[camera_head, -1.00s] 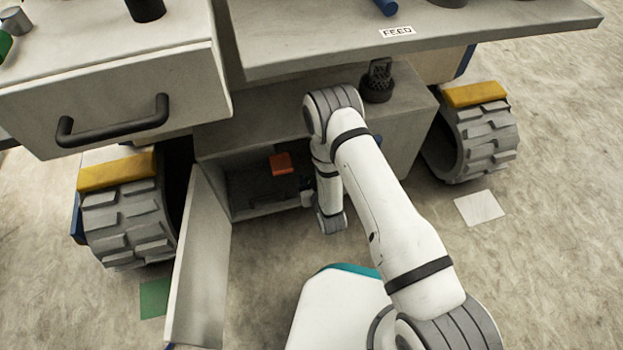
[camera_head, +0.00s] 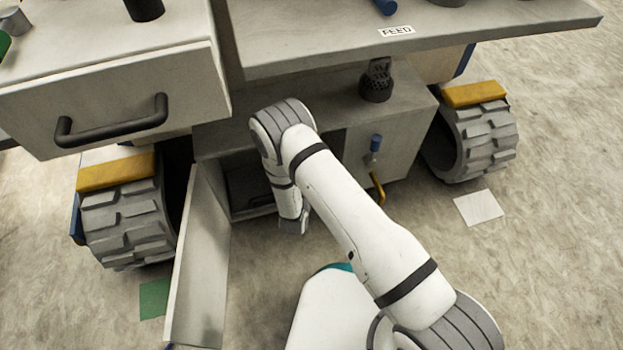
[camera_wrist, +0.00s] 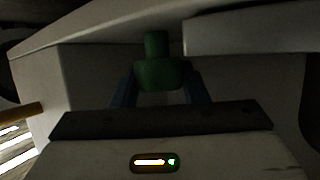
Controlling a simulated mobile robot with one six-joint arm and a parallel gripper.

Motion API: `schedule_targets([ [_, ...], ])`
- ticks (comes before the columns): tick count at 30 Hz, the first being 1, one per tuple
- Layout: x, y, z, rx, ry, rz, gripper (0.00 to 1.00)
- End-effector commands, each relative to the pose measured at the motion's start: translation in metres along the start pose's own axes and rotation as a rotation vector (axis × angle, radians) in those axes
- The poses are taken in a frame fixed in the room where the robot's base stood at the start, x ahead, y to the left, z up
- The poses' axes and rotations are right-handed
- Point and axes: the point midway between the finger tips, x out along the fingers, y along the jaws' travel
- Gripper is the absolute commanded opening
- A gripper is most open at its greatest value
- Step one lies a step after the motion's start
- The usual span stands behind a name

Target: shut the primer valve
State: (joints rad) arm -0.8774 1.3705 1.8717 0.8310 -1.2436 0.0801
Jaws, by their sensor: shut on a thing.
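In the wrist view my gripper (camera_wrist: 160,84) has its two blue fingers closed on either side of a dark green knob-like part (camera_wrist: 160,73) with a narrower upright neck. I cannot tell from its shape alone whether this is the primer valve or which way it is turned. In the head view my arm's wrist end is at the open lower compartment (camera_head: 238,205). The fingers and the green part are hidden there behind my arm.
The compartment door (camera_head: 200,265) hangs open on the left. A blue knob (camera_head: 375,143) and a brass-coloured bent handle (camera_head: 377,188) are on the cabinet front, right of my arm. A drawer (camera_head: 110,105) and the FEED shelf (camera_head: 420,45) overhang above. Tracked wheels (camera_head: 125,220) flank the cabinet.

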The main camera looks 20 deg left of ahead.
Motion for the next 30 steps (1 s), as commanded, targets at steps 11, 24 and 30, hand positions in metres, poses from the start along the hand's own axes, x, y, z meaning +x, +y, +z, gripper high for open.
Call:
schedule_targets([
  [11,0.0015,0.0009,-0.0014,0.006,0.004,0.010,0.17],
  [24,0.0002,-0.0002,-0.0005,0.003,0.002,0.006,0.62],
  [30,-0.0019,0.0001,-0.0018,0.003,0.001,0.006,0.62],
])
